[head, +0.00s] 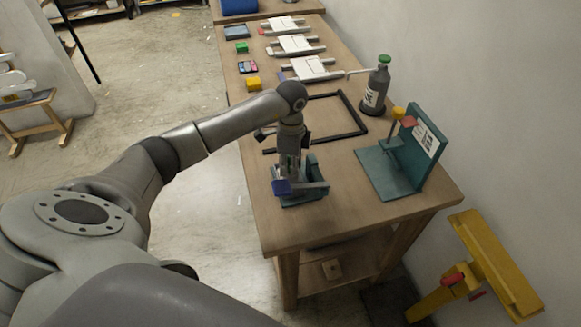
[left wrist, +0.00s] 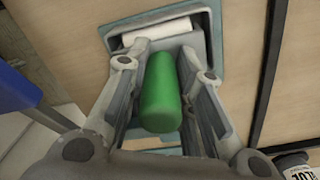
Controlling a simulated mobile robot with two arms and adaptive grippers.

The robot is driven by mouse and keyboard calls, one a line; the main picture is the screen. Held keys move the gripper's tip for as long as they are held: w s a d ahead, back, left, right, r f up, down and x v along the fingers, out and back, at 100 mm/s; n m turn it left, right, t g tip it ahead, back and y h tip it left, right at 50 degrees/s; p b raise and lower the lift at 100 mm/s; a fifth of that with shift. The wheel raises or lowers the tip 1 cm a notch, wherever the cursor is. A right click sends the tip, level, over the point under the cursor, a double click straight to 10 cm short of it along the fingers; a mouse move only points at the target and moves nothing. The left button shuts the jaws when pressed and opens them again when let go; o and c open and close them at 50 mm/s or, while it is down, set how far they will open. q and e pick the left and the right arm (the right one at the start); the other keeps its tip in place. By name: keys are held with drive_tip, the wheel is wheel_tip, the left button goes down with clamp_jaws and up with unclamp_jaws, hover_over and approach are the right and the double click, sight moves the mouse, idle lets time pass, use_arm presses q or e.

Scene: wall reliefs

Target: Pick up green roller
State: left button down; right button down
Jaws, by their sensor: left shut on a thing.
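The green roller (left wrist: 161,95) lies lengthwise between the two fingers of my left gripper (left wrist: 164,62) in the left wrist view. The fingers are shut on it from both sides. A teal tray (left wrist: 213,28) is beneath, with a white roller (left wrist: 157,32) near its far end. In the head view my left gripper (head: 290,172) points down at the teal tray (head: 316,168) near the table's front left. There the green roller is hidden by the gripper. I cannot tell whether the roller still touches the tray. My right gripper is in neither view.
A black frame (head: 350,103) lies behind the tray on the wooden table (head: 300,232). A teal stand (head: 425,145) is to the right, with a grey bottle (head: 376,88) behind it. White panels (head: 312,67) and small coloured blocks fill the far end.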

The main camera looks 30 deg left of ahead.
use_arm(q)
drive_tip(key=shift+r, duration=0.2)
wheel_tip(320, 180, up, 9)
drive_tip(key=b, duration=0.3)
drive_tip(key=shift+r, duration=0.3)
drive_tip(key=c, duration=1.8)
unclamp_jaws()
drive_tip(key=shift+c, duration=0.2)
drive_tip(key=c, duration=0.3)
